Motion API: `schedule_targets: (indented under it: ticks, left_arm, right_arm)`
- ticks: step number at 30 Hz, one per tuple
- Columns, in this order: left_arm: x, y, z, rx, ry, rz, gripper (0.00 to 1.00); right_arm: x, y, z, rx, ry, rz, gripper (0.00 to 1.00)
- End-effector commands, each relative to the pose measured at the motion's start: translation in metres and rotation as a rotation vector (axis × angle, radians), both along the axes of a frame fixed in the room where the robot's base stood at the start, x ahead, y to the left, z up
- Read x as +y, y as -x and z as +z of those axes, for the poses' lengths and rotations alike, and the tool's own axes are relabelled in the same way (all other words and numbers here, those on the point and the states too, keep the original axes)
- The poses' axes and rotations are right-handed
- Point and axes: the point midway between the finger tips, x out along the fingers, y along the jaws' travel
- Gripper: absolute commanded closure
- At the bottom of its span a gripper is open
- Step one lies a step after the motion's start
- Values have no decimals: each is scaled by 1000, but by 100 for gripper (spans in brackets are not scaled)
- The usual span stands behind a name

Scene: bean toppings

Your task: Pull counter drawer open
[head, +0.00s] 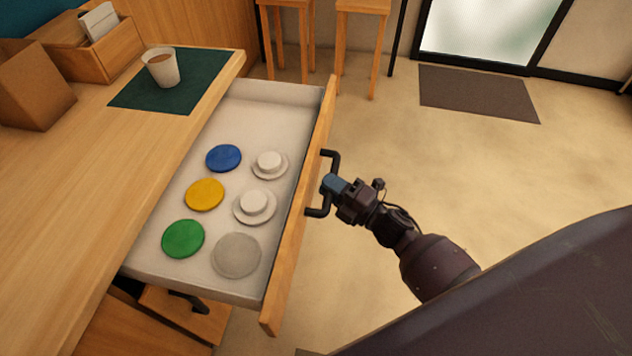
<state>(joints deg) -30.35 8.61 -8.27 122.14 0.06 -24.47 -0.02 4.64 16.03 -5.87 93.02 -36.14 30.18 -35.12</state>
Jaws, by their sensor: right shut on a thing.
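The counter drawer (228,120) stands pulled out from the wooden counter (60,190), with its light inside in full view. Its wooden front (290,255) faces right and carries a black bar handle (330,156). My right gripper (330,184) is shut on the handle at about its middle. In the drawer lie a blue disc (223,158), a yellow disc (204,195), a green disc (183,239) and a grey disc (237,255). Two white knobbed lids (270,163) lie there too. My left gripper is not in view.
A cup (161,68) with a brown drink stands on a dark green mat (190,90) on the counter. A wooden box (95,50) and a brown block (32,85) stand at the left. Stools (362,45) stand at the back. The floor right of the drawer is open.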

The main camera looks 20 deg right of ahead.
Motion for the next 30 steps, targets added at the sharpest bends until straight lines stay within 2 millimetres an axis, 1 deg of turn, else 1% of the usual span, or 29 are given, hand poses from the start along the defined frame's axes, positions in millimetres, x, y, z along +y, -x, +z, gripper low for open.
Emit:
schedule_targets:
  ticks: [4,14,15,17,18,19,26,30]
  left_arm:
    - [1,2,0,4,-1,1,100]
    - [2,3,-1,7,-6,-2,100]
    - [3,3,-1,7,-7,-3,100]
    - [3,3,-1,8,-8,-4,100]
    - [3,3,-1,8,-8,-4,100]
    - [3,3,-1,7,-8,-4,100]
    - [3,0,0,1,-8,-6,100]
    - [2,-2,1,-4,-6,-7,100]
  right_arm:
    - [-4,2,0,0,1,-1,100]
    - [-4,3,0,0,0,-1,100]
    - [-4,3,0,1,0,-1,73]
    - [-4,2,0,0,0,-1,64]
    - [-4,2,0,0,0,-1,57]
    - [-4,3,0,0,0,-1,54]
    - [-4,2,0,0,0,0,54]
    - [-6,7,-1,1,0,-1,54]
